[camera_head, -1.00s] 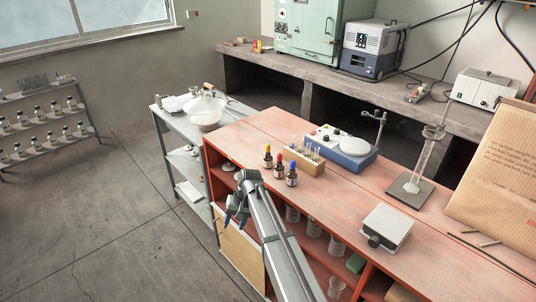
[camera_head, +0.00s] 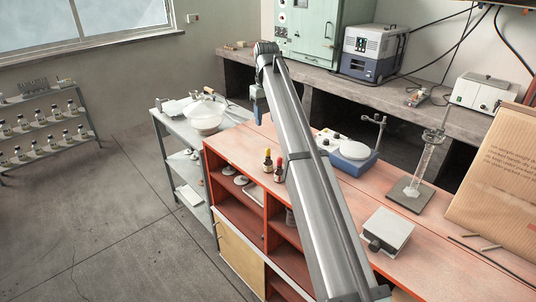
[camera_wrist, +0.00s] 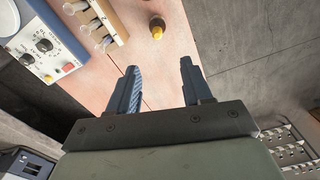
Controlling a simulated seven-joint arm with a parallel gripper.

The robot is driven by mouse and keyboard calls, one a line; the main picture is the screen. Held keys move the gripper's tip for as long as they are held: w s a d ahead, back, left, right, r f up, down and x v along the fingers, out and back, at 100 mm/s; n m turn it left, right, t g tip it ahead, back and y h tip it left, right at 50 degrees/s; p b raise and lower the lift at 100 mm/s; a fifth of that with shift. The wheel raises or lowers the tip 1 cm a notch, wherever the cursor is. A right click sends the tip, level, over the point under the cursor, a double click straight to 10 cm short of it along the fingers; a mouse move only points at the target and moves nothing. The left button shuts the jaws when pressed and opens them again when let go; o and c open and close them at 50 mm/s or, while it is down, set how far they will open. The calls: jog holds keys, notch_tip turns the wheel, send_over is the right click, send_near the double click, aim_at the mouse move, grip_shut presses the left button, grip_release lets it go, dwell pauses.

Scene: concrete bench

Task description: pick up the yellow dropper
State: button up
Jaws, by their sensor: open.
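The yellow dropper (camera_head: 267,160) is a small dark bottle with a yellow cap, standing upright near the left edge of the red bench top. In the wrist view, its yellow top (camera_wrist: 157,29) shows from above, beyond and between my fingertips. My gripper (camera_head: 258,108) is raised above the bench in the head view, partly hidden behind my arm. In the wrist view my gripper (camera_wrist: 159,68) is open, with nothing between its fingers. A red-capped dropper (camera_head: 279,167) stands just right of the yellow one.
A wooden rack with tubes (camera_wrist: 103,22) and a blue stirrer (camera_head: 350,154) stand nearby on the bench. My arm hides the blue-capped dropper and most of the rack in the head view.

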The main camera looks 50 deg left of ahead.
aim_at(268, 148)
notch_tip(268, 148, down, 8)
jog(key=shift+w+d, duration=0.1)
jog(key=shift+d, duration=0.05)
jog(key=shift+d+f, duration=0.15)
jog(key=shift+f, duration=1.2)
jog(key=shift+d+f, duration=0.15)
jog(key=shift+f, duration=1.15)
jog(key=shift+c, duration=0.2)
jog(key=c, duration=0.7)
